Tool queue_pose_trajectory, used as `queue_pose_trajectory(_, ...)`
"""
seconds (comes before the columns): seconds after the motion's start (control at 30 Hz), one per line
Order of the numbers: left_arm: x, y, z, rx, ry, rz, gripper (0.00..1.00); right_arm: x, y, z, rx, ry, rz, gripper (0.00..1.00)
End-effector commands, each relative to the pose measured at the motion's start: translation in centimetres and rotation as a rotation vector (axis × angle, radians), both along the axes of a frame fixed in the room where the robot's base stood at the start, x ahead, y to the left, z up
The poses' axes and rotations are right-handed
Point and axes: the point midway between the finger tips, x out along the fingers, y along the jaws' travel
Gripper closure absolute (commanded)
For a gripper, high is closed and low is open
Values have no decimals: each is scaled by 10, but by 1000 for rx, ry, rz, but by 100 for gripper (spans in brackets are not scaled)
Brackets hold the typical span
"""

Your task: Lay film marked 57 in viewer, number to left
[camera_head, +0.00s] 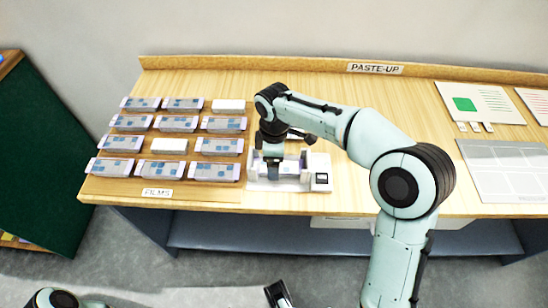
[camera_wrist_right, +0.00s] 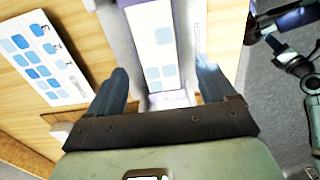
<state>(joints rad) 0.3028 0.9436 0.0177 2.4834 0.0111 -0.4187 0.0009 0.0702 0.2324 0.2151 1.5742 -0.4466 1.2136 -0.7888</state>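The viewer (camera_head: 257,184), a white tray-like device with a small dark display, stands at the front middle of the table. A pale film with blue patches (camera_wrist_right: 153,45) lies along its channel in the right wrist view. The film's number is not readable. My right gripper (camera_wrist_right: 162,82) is over the viewer, also in the head view (camera_head: 273,172). Its fingers are apart, one on each side of the film, with gaps showing. A dark part of what looks like my left gripper (camera_head: 278,293) shows at the bottom edge; its fingers are unclear.
Several blue-patched films (camera_head: 216,171) lie in rows on the left, above the FILMS label (camera_head: 157,192). Two spots hold plain white blocks (camera_head: 229,105). A green-marked sheet (camera_head: 478,102) and grey grid board (camera_head: 505,170) lie at right. Wood behind the viewer is clear.

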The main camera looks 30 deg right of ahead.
Motion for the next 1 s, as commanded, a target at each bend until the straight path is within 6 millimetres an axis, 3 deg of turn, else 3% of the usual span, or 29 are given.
queue_pose_trajectory(0.27, -1, 0, 3, 0, 3, -1, 57, 0, 0, 12, 0, -2, 0, 16)
queue_pose_trajectory(0.7, -8, 0, 22, -5, 33, -7, 57, 1, 0, 106, 1, -4, 0, 16)
queue_pose_trajectory(1.0, -11, 0, 26, -7, 45, -10, 57, 0, 0, 134, 0, 0, 1, 16)
